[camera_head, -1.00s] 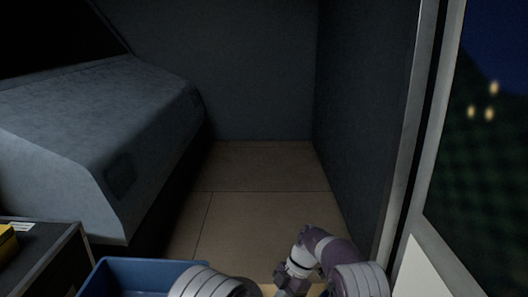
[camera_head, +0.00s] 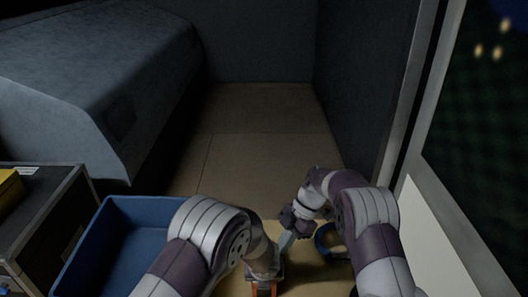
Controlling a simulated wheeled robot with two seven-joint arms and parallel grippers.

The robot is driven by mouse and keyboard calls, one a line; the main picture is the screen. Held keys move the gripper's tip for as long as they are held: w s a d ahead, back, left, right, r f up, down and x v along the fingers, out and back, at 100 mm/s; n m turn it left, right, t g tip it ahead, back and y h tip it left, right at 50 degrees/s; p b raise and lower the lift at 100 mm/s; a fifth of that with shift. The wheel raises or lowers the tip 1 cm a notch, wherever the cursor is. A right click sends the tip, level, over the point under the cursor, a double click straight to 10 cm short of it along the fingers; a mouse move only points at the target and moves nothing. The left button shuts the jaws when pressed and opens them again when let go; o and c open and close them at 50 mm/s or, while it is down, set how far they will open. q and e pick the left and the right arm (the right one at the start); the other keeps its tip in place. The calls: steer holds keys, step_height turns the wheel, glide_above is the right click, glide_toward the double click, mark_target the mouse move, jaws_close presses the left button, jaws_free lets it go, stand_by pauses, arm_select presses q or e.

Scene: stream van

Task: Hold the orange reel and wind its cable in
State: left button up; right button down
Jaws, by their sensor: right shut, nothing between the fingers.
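A small orange part (camera_head: 265,288), possibly the orange reel, shows at the bottom edge, right below the end of my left arm. Most of it is cut off, and no cable can be made out. My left gripper (camera_head: 264,276) is at the bottom edge beside the orange part; its fingers are too hidden to tell open from shut, or whether it holds the part. My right gripper (camera_head: 285,243) is shut and empty, pointing down over the light wooden surface, up and to the right of the orange part and apart from it.
A blue ring-shaped thing (camera_head: 322,243) lies on the wooden surface (camera_head: 306,280), partly behind my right arm. A blue open bin (camera_head: 118,238) stands at left, beside a dark cabinet (camera_head: 50,212) with a yellow item (camera_head: 10,188). A wall and window close off the right.

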steer(key=shift+s+d, duration=0.1)
steer(key=shift+s, duration=0.35)
steer(key=shift+d, duration=0.1)
stand_by(0.4)
step_height(320, 180, up, 6)
steer(key=shift+d, duration=0.25)
steer(key=shift+w, duration=0.1)
